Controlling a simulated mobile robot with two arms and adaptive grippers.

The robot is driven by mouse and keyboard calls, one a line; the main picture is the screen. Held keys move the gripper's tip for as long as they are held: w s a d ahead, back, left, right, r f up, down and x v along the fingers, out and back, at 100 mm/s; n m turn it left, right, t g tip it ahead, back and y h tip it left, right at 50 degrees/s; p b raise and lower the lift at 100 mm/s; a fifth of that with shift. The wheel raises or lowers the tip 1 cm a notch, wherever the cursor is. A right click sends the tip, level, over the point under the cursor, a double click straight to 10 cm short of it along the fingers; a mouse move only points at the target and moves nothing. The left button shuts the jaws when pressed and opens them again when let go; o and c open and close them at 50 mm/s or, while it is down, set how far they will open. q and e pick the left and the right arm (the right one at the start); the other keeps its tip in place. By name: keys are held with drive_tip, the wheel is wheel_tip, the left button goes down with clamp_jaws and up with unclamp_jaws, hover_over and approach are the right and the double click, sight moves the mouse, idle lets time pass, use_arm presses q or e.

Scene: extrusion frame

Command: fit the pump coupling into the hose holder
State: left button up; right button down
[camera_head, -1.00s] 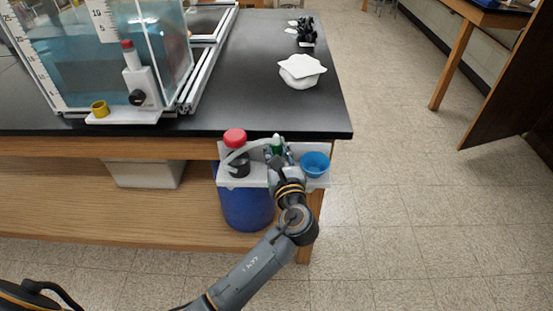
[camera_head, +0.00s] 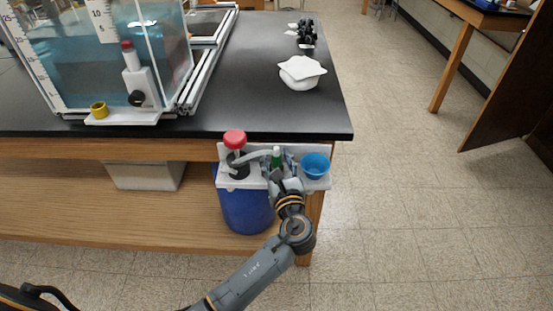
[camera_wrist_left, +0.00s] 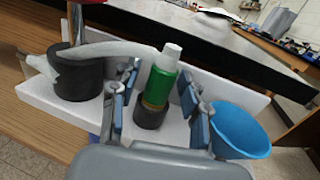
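The pump coupling appears to be the green piece with a white top (camera_head: 276,158), which also shows in the left wrist view (camera_wrist_left: 162,78). It stands upright with its lower end in a dark round holder (camera_wrist_left: 150,116), apparently the hose holder, on a white bracket at the bench's front edge. How deep it sits is hidden. My left gripper (camera_head: 279,170) is open, its blue-padded fingers (camera_wrist_left: 160,98) on either side of the coupling with gaps visible. A pale hose (camera_wrist_left: 105,50) runs left from behind the coupling. My right gripper is in neither view.
A red-capped piece (camera_head: 235,140) stands in another dark holder (camera_wrist_left: 77,78) at left. A blue cup (camera_head: 315,165) is close on the right. A blue drum (camera_head: 246,210) stands below. The tank (camera_head: 100,60) and a white covered bowl (camera_head: 300,73) are on the bench.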

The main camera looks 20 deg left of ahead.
use_arm(q)
drive_tip(key=shift+r, duration=0.25)
drive_tip(key=p+v, duration=0.4)
drive_tip(key=v, duration=0.8)
drive_tip(key=shift+f, duration=0.1)
